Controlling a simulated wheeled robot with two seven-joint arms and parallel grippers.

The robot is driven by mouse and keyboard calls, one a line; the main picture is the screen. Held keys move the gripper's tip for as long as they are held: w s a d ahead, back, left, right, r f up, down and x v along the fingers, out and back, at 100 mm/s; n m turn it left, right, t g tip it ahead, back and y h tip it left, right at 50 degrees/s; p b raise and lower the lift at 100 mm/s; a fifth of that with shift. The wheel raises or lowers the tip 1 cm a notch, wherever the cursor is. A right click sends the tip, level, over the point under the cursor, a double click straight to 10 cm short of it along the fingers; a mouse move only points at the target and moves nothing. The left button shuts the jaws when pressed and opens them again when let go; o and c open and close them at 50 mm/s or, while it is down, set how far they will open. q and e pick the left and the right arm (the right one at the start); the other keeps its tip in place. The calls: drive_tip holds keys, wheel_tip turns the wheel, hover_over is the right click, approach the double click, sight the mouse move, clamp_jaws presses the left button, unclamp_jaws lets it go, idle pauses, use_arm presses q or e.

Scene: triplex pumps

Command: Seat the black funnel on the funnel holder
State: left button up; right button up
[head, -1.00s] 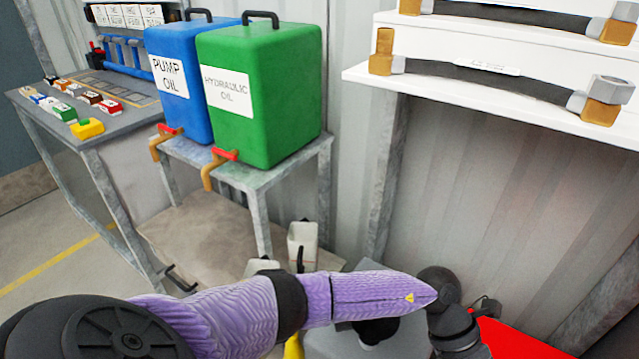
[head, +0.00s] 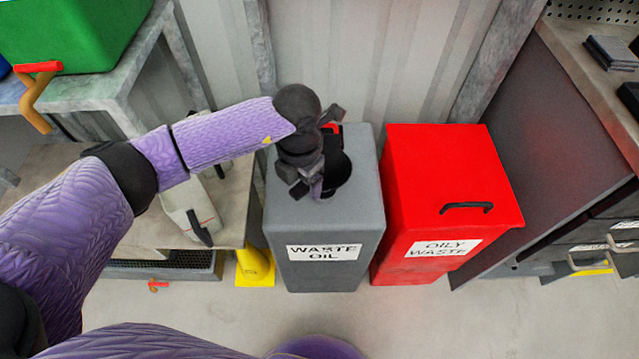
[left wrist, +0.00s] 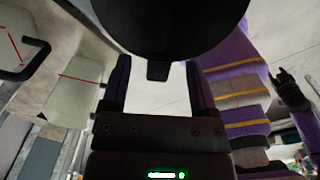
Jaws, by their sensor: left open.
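The black funnel (head: 338,172) shows as a dark round shape at the top of the grey waste oil bin (head: 325,225), partly hidden by my left gripper (head: 310,180). In the left wrist view the funnel (left wrist: 165,25) fills the top middle, and its small tab (left wrist: 158,71) lies between the two fingers. The left gripper (left wrist: 160,92) is open, its fingers apart on either side of the tab. A dark gripper-like shape, apparently my right gripper (left wrist: 288,88), shows at the right of that view; its jaws are unclear. I cannot make out the funnel holder.
A red oily waste bin (head: 450,195) stands right of the grey bin. On the left are a white jug (head: 190,210), a yellow item (head: 255,265) and the green oil tank (head: 70,30) on its stand. A workbench (head: 590,85) is at the right. The floor in front is clear.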

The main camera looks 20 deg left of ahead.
use_arm(q)
wheel_tip(320, 180, down, 3)
drive_tip(key=shift+r+b, duration=0.1)
drive_tip(key=shift+b, duration=0.3)
drive_tip(key=shift+r, duration=0.1)
drive_tip(key=shift+c, duration=0.4)
clamp_jaws()
